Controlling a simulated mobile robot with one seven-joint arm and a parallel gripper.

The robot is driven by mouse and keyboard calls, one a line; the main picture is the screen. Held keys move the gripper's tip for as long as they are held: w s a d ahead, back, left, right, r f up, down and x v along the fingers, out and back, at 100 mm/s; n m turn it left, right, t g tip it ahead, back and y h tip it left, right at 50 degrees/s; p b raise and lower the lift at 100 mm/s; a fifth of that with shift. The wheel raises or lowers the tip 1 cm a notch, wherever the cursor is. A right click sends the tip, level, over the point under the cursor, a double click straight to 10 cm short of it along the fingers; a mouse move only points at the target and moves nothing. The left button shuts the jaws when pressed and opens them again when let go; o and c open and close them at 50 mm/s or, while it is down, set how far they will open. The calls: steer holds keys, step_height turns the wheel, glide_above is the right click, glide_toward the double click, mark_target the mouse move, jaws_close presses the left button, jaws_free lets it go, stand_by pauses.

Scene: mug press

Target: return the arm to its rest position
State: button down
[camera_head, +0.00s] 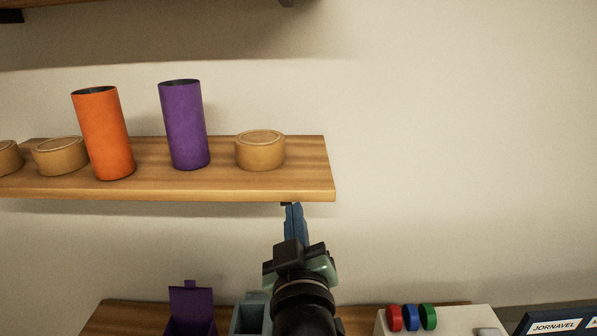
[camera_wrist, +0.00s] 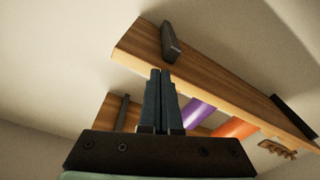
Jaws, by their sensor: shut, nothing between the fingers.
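My gripper (camera_head: 293,212) is shut and empty. In the head view it points up and away, with its blue fingertips just below the front right part of the wooden shelf (camera_head: 315,185). In the wrist view my gripper (camera_wrist: 160,80) shows its two dark fingers side by side with nothing between them, and the shelf underside (camera_wrist: 145,45) is beyond them. My dark arm fills the lower middle of the head view.
On the shelf stand an orange cylinder (camera_head: 103,135), a purple cylinder (camera_head: 184,125) and round tan boxes (camera_head: 260,152). Below are an open purple box (camera_head: 191,315), a grey box (camera_head: 250,316) and a white panel (camera_head: 460,320) with red, blue and green buttons. Right wall area is clear.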

steer(key=s+r+m+t, duration=0.2)
steer(key=s+r, duration=0.3)
steer(key=r, duration=0.4)
steer(key=s+r+m+t+h+b, duration=0.1)
steer(key=s+r+t, duration=0.2)
steer(key=s+r, duration=0.3)
steer(key=s+r+m+t+b, duration=0.1)
steer(key=s+r, duration=0.5)
steer(key=r, duration=0.6)
steer(key=m+t, duration=0.1)
steer(key=t, duration=0.1)
steer(key=shift+s+d+r+m+t, duration=0.2)
steer(key=shift+s+d+m+t, duration=0.05)
steer(key=shift+d+m+t, duration=0.05)
steer(key=shift+w, duration=0.1)
